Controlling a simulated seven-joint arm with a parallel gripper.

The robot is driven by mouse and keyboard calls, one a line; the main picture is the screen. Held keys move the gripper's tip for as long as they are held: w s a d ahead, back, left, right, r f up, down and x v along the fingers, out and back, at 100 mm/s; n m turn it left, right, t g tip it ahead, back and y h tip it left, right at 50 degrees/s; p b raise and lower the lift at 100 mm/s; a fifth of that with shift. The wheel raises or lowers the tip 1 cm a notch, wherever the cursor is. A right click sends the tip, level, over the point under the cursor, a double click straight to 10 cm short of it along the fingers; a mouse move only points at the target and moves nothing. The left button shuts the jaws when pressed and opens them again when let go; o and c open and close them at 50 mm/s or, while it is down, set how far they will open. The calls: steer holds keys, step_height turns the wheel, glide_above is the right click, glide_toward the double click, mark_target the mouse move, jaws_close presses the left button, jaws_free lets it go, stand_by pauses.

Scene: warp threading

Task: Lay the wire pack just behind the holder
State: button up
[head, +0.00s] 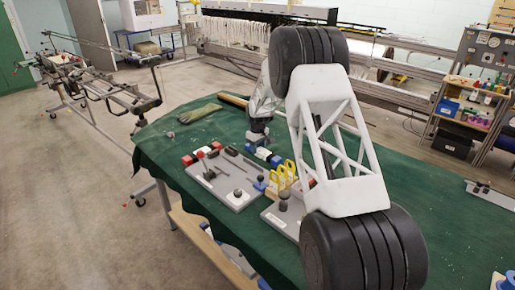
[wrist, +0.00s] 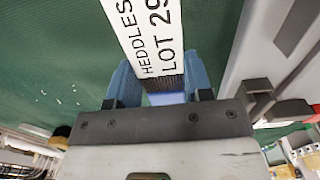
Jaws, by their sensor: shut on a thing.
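My gripper (wrist: 160,82) is shut on the wire pack (wrist: 153,35), a long piece with a white label reading "HEDDLES LOT 29" and a dark, finely ribbed end between the blue fingers. The pack runs out of the top of the wrist view, over the green cloth. In the head view my gripper (head: 262,148) is low over the table, behind the grey boards; the pack is too small there to make out clearly. Upright yellow loops (head: 283,176) stand in front of the gripper, in what may be the holder; I cannot tell for certain.
A grey board (head: 218,186) with dark tools lies on the green table (head: 455,225). A second grey board (head: 277,218) is partly hidden by my arm. The table's right side is mostly clear.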

steer(key=o, duration=1.2)
steer(key=shift+f, duration=0.1)
step_height(320, 180, up, 12)
steer(key=shift+r, duration=0.2)
stand_by(0.6)
